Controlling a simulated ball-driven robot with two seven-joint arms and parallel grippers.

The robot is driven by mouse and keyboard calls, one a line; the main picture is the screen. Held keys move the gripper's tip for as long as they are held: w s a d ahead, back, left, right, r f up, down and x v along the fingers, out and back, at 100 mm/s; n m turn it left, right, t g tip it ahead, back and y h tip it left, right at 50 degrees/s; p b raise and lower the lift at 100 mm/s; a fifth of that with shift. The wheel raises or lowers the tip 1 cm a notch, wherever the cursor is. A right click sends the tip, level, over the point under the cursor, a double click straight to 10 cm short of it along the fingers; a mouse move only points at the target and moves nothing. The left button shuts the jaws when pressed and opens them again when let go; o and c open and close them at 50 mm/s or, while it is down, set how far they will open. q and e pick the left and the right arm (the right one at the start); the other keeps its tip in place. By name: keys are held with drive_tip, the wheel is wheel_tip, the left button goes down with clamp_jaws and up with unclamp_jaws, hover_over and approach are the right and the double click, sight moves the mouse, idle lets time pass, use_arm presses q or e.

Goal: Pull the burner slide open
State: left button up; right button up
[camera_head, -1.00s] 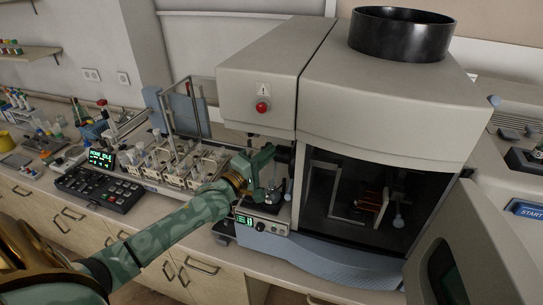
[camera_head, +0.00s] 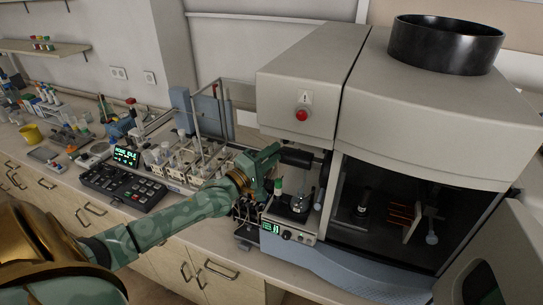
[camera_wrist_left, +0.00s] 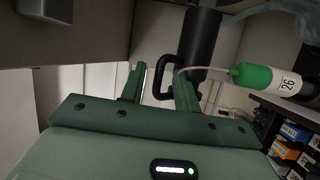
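A black cylinder (camera_head: 303,158) sticks out leftward from the spectrometer's side below the red button; it looks like the burner slide's outer end. In the left wrist view this cylinder (camera_wrist_left: 198,45) carries a black loop handle (camera_wrist_left: 159,80). My left gripper (camera_head: 271,170) is at the cylinder's left end. In the left wrist view its two green fingers (camera_wrist_left: 159,90) stand apart with the loop between them and gaps showing. Contact with the right finger cannot be told. Inside the dark window, a dark upright part (camera_head: 362,205) stands left of an orange coil (camera_head: 401,217). My right gripper is not in view.
A small pump unit (camera_head: 290,220) stands just below my gripper. The autosampler racks (camera_head: 180,165) and keypad (camera_head: 122,187) are to the left.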

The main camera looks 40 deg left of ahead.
use_arm(q)
drive_tip(key=b+v, duration=0.1)
drive_tip(key=v, duration=1.5)
drive_tip(key=shift+a, duration=0.15)
drive_tip(key=shift+s, duration=0.15)
